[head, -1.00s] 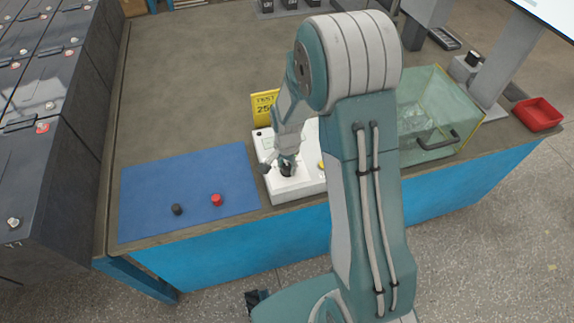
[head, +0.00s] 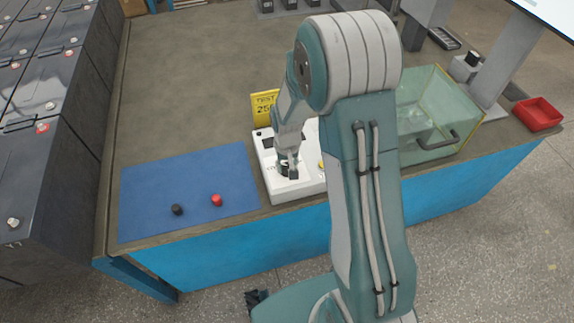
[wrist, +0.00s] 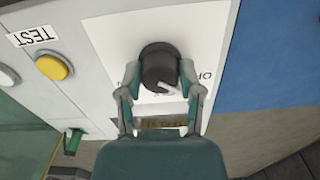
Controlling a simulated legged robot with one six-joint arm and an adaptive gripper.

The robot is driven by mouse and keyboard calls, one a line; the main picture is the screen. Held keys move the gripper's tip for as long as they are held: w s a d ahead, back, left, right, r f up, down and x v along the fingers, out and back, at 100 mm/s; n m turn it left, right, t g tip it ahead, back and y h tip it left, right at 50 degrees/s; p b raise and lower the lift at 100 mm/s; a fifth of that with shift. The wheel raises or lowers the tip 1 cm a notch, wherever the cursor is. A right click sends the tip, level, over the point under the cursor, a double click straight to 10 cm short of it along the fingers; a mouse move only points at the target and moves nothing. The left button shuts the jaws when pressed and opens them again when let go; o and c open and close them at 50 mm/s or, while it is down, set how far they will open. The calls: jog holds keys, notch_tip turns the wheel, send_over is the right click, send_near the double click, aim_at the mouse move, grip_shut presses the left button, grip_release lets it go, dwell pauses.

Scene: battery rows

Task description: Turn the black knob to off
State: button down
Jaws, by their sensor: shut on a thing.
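The black knob (wrist: 158,66) sits on the white panel of the test box (wrist: 120,45) in the wrist view. A pale pointer mark on the knob points down and right in that view. Part of a label with the letters "OF" shows at the right of the knob. My gripper (wrist: 157,80) is shut on the knob, with one finger on each side. In the head view my gripper (head: 288,166) is down at the front of the white test box (head: 284,186), and it mostly hides the knob.
A yellow button (wrist: 52,67) is beside the knob. A blue mat (head: 185,185) with a black cap (head: 177,210) and a red cap (head: 216,200) lies left of the box. A clear bin (head: 430,120) and a red tray (head: 539,114) stand to the right.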

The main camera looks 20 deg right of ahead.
aim_at(286, 165)
jog(key=shift+n, duration=0.7)
jog(key=shift+c, duration=1.3)
grip_release()
jog(key=shift+w, duration=0.1)
notch_tip(286, 165, up, 12)
jog(key=shift+a, duration=0.1)
